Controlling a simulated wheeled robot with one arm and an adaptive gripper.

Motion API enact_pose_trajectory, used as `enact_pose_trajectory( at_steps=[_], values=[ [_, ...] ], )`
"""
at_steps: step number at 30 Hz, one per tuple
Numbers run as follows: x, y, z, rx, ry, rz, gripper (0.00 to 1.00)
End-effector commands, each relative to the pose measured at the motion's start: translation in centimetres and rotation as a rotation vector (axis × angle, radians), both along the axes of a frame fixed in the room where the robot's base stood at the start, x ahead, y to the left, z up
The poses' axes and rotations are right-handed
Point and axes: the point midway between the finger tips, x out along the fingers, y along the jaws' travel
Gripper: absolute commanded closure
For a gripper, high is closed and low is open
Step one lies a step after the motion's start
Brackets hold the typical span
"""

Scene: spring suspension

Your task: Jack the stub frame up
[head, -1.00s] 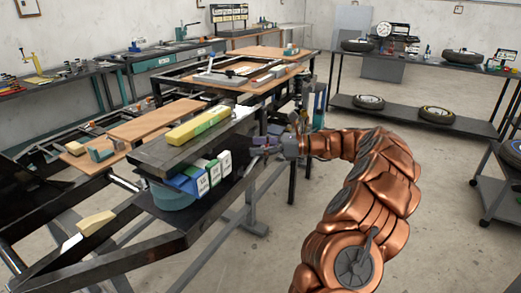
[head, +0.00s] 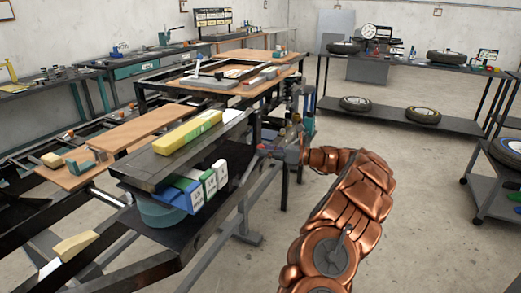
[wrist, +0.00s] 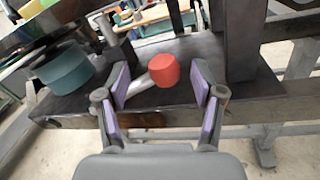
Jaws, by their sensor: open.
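A red knob (wrist: 163,69) on the end of a pale grey rod (wrist: 137,86) shows in the wrist view, in front of a dark steel shelf (wrist: 85,105). It looks like the end of a jack handle. My gripper (wrist: 160,88) is open, with its purple-padded fingers on either side of the knob and a gap at each side; contact does not show. In the head view my gripper (head: 272,151) is at the right side of the dark frame (head: 170,165). A teal cylinder (head: 160,214) stands under the frame's plate; it shows in the wrist view too (wrist: 66,68).
A yellow-green block (head: 188,132) lies on the dark plate. Blue, white and green boxes (head: 205,186) stand under it. A dark upright post (wrist: 243,40) stands right of the knob in the wrist view. The floor (head: 420,210) on the right is clear.

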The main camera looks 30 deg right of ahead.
Motion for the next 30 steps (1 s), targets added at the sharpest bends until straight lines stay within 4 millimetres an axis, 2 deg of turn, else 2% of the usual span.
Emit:
enact_pose_trajectory(
  at_steps=[6, 13, 30],
  values=[
    [1.4, 1.2, 0.1, -0.002, -0.001, -0.001, 0.33],
    [1.5, 1.1, 0.1, -0.002, -0.001, -0.004, 0.33],
    [1.4, 1.1, 0.0, -0.002, 0.0, -0.005, 0.91]
  ],
)
